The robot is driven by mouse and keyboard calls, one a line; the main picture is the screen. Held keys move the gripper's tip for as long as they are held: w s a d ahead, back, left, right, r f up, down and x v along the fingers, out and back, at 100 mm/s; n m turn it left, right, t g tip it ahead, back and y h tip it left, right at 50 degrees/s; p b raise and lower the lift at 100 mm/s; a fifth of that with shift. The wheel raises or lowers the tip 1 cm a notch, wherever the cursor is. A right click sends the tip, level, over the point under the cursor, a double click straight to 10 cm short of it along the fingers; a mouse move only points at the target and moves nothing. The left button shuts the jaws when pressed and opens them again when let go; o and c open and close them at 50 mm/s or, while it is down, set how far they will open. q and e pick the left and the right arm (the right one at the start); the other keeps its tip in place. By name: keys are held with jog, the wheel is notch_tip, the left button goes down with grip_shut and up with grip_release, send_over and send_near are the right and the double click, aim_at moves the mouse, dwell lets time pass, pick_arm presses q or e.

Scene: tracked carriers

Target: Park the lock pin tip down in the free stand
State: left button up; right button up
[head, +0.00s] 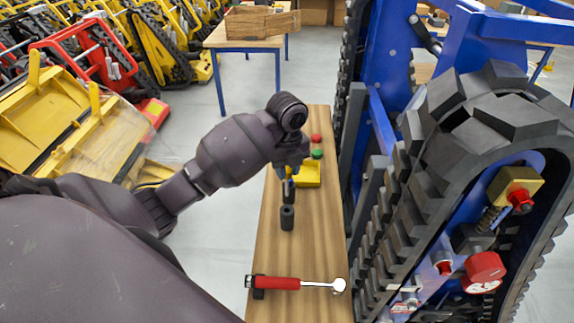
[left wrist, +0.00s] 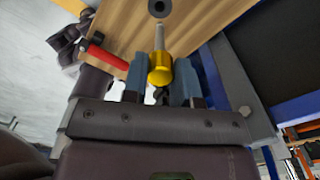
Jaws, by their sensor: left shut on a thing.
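The lock pin shows in the left wrist view with a yellow head (left wrist: 160,70) and a grey shaft (left wrist: 159,38). My left gripper (left wrist: 160,84) is shut on its head, and the shaft points away from the fingers towards the bench. In the head view my left gripper (head: 289,184) is above the bench, just behind a dark round stand (head: 287,218). The stand's open hole also shows in the left wrist view (left wrist: 158,8), beyond the pin tip and apart from it. In the head view the pin is mostly hidden by the gripper. My right gripper is not in view.
A large black track (head: 440,180) on a blue carrier stands close along the bench's right side.

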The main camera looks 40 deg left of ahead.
aim_at(287, 194)
pick_arm(q)
jog(key=shift+f+b, duration=0.5)
jog(key=shift+f, duration=1.7)
jog(key=shift+p, duration=0.7)
notch_tip(287, 194, down, 9)
jog(key=b, duration=0.2)
dwell(4.2)
jog(key=o, duration=1)
